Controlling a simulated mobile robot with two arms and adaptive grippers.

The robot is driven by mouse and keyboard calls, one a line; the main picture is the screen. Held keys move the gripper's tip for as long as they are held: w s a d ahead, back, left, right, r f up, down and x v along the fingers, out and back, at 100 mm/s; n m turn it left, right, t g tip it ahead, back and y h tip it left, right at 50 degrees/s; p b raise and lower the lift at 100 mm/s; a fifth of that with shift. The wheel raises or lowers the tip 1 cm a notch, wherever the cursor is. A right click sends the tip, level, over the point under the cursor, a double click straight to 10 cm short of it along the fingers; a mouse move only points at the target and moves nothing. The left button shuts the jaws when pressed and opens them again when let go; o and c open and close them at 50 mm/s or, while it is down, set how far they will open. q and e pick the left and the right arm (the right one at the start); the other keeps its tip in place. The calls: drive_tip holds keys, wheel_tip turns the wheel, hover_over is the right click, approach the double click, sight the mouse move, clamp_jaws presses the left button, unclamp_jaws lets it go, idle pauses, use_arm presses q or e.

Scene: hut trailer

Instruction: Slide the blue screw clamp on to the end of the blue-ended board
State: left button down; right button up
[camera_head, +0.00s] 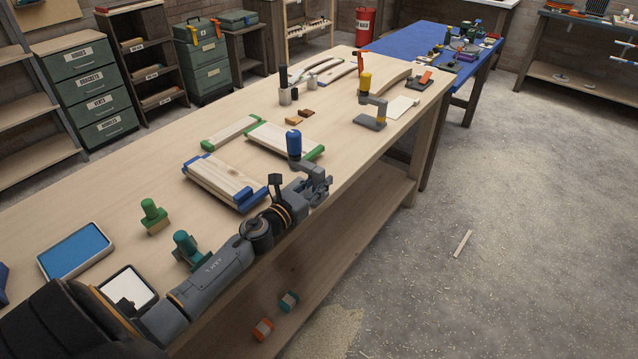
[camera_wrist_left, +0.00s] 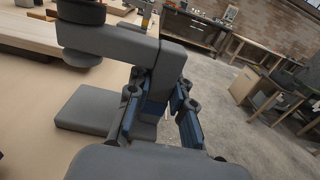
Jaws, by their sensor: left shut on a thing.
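The blue screw clamp has a blue handle (camera_head: 294,144) and a grey C-shaped frame. My left gripper (camera_head: 318,186) is shut on the upright back of this frame, near the bench's front edge. In the left wrist view the clamp's grey frame (camera_wrist_left: 125,43) shows large, with its round pad above and flat lower jaw (camera_wrist_left: 92,108) below; nothing shows between them. The blue-ended board (camera_head: 228,178) lies flat on the bench, left of the clamp in the head view. Its near blue end (camera_head: 251,201) looks apart from the clamp. My right gripper is not in view.
A green-ended board (camera_head: 285,138) lies just behind the clamp, and another (camera_head: 232,132) lies beyond. A yellow-handled clamp (camera_head: 366,100) stands farther back. The wooden bench (camera_head: 130,185) has free room left of the boards.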

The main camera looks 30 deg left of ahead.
use_arm(q)
drive_tip(key=shift+r, duration=0.2)
drive_tip(key=c, duration=1.6)
unclamp_jaws()
drive_tip(key=shift+f, duration=0.25)
drive_tip(key=shift+c, duration=0.2)
drive_tip(key=o, duration=0.5)
drive_tip(key=shift+s+r, duration=0.1)
drive_tip(key=shift+c, duration=0.2)
drive_tip(key=shift+f, duration=0.3)
drive_tip(key=s+b, duration=0.1)
drive_tip(key=s, duration=0.3)
drive_tip(key=s+b, duration=0.1)
drive_tip(key=s, duration=0.3)
drive_tip(key=s+b, duration=0.1)
drive_tip(key=s, duration=0.3)
drive_tip(key=shift+s+a+b, duration=0.2)
drive_tip(key=shift+a+b, duration=0.1)
drive_tip(key=shift+a, duration=0.05)
drive_tip(key=shift+s+a+r, duration=0.1)
drive_tip(key=shift+s, duration=0.55)
